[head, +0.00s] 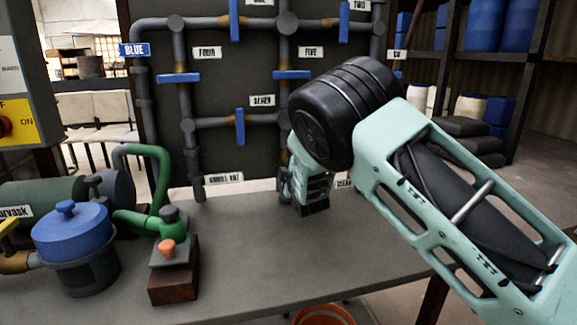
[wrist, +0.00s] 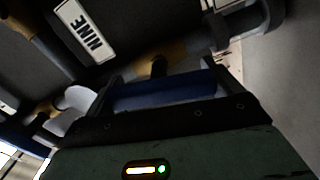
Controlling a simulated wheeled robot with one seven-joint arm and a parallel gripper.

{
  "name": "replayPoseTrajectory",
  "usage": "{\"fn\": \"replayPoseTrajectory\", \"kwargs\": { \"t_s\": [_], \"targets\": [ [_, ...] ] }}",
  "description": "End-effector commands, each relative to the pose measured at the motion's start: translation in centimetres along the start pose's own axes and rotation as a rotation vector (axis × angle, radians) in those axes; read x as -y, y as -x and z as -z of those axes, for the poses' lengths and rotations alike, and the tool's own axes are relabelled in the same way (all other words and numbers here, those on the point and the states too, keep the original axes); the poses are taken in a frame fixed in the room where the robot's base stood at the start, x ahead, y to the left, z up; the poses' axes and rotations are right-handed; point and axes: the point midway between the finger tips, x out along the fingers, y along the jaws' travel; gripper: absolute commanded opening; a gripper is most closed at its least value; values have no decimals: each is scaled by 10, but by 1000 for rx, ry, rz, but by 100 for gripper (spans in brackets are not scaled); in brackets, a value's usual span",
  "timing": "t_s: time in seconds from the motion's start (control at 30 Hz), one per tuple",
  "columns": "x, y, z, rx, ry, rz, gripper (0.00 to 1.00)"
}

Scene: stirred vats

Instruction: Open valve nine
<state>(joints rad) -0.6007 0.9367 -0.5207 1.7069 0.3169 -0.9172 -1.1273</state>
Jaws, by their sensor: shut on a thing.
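The label NINE (wrist: 84,30) is on the dark panel in the upper left of the wrist view. Just below it, a blue valve handle (wrist: 165,92) lies between the two fingers of my gripper (wrist: 162,84), which is shut on it. The handle sits by a brass-coloured valve body (wrist: 155,66) on a grey pipe. How far it is turned against the pipe is hard to tell.
A blue-lidded pot (head: 72,232) and a green pump-like fitting (head: 168,222) stand on the grey bench (head: 250,265) at left. The bench's middle is clear.

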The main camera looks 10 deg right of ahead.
Motion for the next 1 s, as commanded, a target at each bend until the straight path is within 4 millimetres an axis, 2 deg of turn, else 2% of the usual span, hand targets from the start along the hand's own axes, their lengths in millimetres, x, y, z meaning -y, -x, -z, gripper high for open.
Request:
{"fn": "replayPoseTrajectory", "kwargs": {
  "t_s": [0.4, 0.97, 1.0],
  "targets": [
    [2, 0, 1, -1, 199, 2, 68],
    [3, 0, 0, -1, 233, 3, 68],
    [3, 0, 0, -1, 233, 3, 94]
  ]
}}
